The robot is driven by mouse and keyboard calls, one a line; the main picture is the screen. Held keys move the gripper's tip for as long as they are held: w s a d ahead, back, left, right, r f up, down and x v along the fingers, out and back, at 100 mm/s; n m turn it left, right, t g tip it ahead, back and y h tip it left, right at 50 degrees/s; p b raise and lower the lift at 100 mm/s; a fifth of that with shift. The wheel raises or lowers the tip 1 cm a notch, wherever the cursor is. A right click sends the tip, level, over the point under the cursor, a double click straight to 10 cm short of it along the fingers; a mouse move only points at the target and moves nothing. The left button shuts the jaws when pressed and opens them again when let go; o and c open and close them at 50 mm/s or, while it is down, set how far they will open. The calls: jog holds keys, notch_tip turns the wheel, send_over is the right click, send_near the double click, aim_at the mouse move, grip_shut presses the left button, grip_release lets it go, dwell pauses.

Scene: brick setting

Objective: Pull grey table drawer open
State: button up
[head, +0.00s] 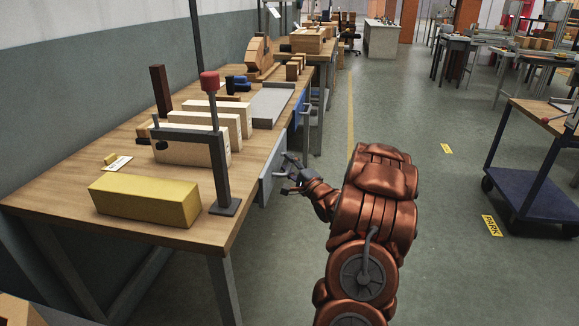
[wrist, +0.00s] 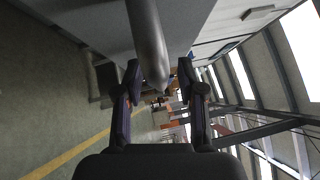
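The grey drawer (head: 271,174) is under the front edge of the wooden table (head: 60,188) in the head view. Its grey front (wrist: 85,20) fills the top of the wrist view. A round grey handle bar (wrist: 149,42) runs down between my fingers there. My gripper (head: 288,176) is at the drawer's handle, and in the wrist view my gripper (wrist: 158,68) has its two fingers apart, one on each side of the bar. Gaps show between the bar and both fingers. I cannot tell whether the drawer stands slightly out from the table.
A blue drawer (head: 297,117) with a handle is farther along the table. A yellow block (head: 145,200) and a grey post with a red top (head: 215,150) stand on the tabletop. A blue cart (head: 535,195) is at the right. The floor between is clear.

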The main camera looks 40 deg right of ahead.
grip_shut()
dwell(0.3)
dwell(0.4)
